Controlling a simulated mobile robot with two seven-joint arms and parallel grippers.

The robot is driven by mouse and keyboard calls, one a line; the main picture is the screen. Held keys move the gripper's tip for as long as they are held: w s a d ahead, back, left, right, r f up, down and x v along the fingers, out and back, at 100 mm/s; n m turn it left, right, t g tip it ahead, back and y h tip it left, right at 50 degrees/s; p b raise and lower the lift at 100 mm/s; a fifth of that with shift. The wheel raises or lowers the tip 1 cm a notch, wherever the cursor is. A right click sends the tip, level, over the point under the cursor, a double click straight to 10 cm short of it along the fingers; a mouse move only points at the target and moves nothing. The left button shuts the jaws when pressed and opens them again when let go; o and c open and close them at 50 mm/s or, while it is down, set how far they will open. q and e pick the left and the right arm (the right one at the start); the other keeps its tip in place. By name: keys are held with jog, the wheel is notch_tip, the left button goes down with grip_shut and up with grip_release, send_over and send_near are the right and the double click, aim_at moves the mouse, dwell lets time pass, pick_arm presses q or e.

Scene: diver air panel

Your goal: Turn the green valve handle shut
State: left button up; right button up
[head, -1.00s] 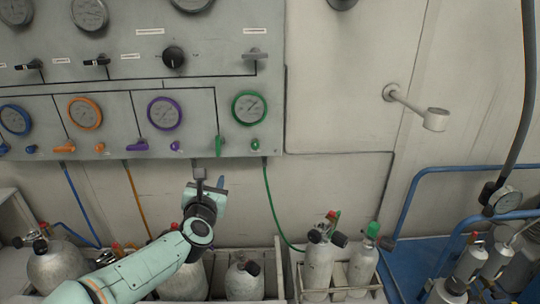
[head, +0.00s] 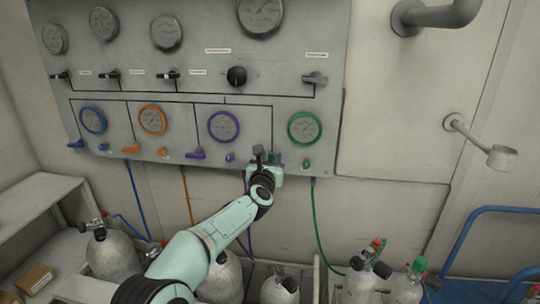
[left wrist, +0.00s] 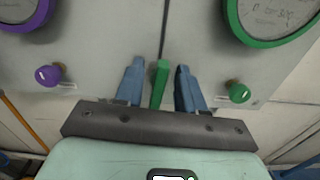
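The green valve handle (left wrist: 158,84) points down the panel (head: 215,90), below and left of the green-rimmed gauge (head: 304,128). In the left wrist view it stands between the two blue fingers of my left gripper (left wrist: 159,88), with a visible gap on each side. The gripper is open around the handle and does not appear to press on it. In the head view my left gripper (head: 273,162) is at the panel's lower edge and mostly hides the handle. My right gripper is out of view.
A small green knob (left wrist: 238,92) is close right of the fingers, and a purple knob (left wrist: 47,75) is farther left. The purple handle (head: 195,155) lies sideways. A green hose (head: 316,220) hangs below the panel. Gas cylinders (head: 112,254) stand beneath my arm.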

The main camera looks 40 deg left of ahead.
pick_arm(q)
jog(key=shift+w+a, duration=0.2)
jog(key=shift+w, duration=0.05)
grip_shut()
